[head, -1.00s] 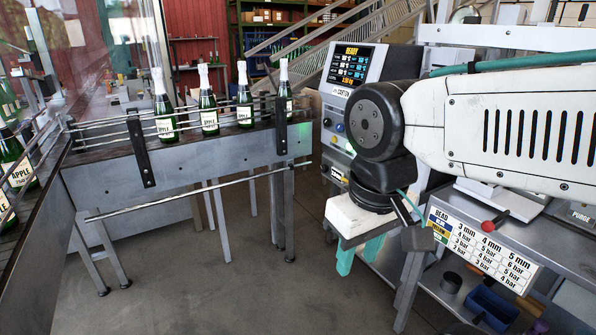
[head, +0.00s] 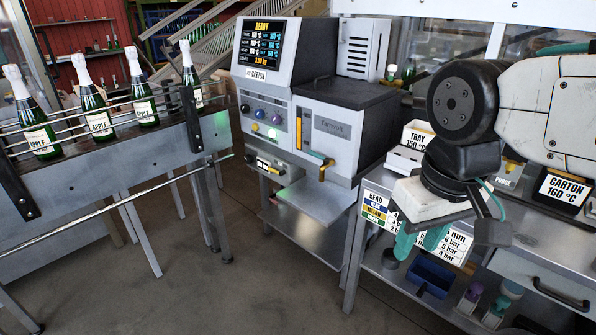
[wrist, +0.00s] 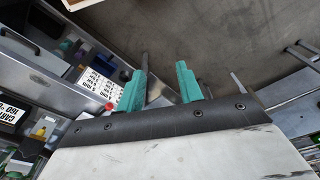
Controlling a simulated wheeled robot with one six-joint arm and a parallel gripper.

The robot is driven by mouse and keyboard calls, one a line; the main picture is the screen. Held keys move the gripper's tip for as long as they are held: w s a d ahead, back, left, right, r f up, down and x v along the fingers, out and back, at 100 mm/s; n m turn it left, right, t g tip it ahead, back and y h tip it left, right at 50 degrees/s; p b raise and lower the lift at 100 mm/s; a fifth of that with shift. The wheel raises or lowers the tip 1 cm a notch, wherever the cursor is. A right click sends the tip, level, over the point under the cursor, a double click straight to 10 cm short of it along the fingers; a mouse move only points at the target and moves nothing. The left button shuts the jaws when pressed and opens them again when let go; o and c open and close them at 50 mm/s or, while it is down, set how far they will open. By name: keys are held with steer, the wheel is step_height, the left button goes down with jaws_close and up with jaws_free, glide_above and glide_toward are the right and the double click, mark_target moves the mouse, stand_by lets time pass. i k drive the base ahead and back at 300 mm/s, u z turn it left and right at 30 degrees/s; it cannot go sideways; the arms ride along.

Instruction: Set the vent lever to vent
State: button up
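A lever with a yellow-orange end (head: 326,168) is on the front of the grey machine (head: 326,135), right of its knobs. No vent label is readable there, so I cannot tell if it is the vent lever. My gripper (head: 420,240) points down at the right, in front of the side bench and apart from that lever. In the wrist view my gripper's two teal fingers (wrist: 160,88) stand apart with nothing between them. The machine's lever cannot be made out in the wrist view.
A conveyor (head: 105,165) with several bottles stands at the left. A small metal shelf (head: 309,199) juts from the machine's front. The bench at right carries a pressure chart (head: 378,212) and, below, a blue bin (head: 432,275). The floor (head: 230,295) in front is clear.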

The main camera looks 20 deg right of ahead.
mark_target(282, 173)
steer(key=u, duration=0.3)
steer(key=i, duration=2)
steer(key=z, duration=0.5)
